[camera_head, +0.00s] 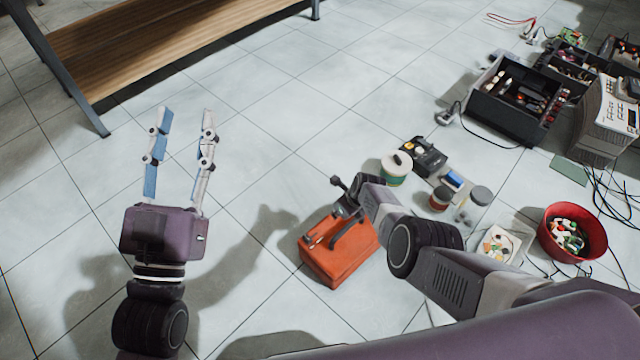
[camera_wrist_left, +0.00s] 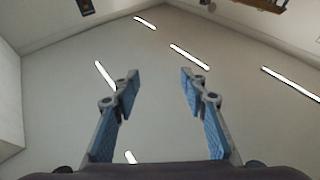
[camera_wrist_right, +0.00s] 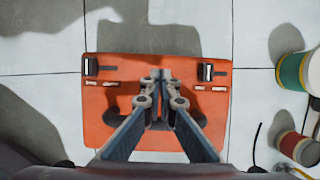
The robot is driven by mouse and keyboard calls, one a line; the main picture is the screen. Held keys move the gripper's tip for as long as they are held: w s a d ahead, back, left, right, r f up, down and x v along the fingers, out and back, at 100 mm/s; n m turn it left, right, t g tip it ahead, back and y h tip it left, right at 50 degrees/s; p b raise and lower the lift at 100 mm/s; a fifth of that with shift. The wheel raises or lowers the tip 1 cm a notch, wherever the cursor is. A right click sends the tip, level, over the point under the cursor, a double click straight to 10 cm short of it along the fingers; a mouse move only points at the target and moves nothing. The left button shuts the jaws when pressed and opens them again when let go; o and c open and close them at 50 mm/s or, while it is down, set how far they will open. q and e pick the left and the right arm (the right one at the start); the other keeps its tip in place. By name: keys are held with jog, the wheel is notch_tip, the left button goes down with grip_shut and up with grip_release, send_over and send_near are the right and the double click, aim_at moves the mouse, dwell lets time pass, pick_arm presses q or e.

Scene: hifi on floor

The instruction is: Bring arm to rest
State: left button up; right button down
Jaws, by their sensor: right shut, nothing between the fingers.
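My left gripper (camera_head: 186,115) is raised at the left of the head view, its two blue-padded fingers apart and empty. In the left wrist view its open fingers (camera_wrist_left: 160,75) point at the ceiling lights. My right gripper (camera_head: 338,184) is above an orange toolbox (camera_head: 345,262) on the tiled floor. In the right wrist view its fingertips (camera_wrist_right: 161,75) meet over the middle of the orange lid (camera_wrist_right: 110,130), with nothing between them. The fingers hide part of the toolbox's dark handle; I cannot tell whether they touch it.
A wooden bench (camera_head: 150,45) stands at the back left. Wire spools (camera_head: 396,168), jars, a red bowl (camera_head: 573,232) of small parts, a white tray (camera_head: 503,245) and black crates (camera_head: 515,98) crowd the right. Loose cables lie there. The floor between my grippers is clear.

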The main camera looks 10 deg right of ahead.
jog(key=w+a+r, duration=0.2)
jog(key=r, duration=0.1)
jog(key=shift+w, duration=0.35)
pick_arm(q)
jog(key=r, duration=0.1)
jog(key=s+r+t, duration=0.1)
jog(key=r+b, duration=0.1)
jog(key=shift+s+r+t, duration=0.1)
jog(key=shift+s+t, duration=0.25)
jog(key=shift+t, duration=0.05)
pick_arm(e)
jog(key=w+r, duration=0.1)
jog(key=w+a+r, duration=0.2)
jog(key=r, duration=0.1)
jog(key=shift+w, duration=0.1)
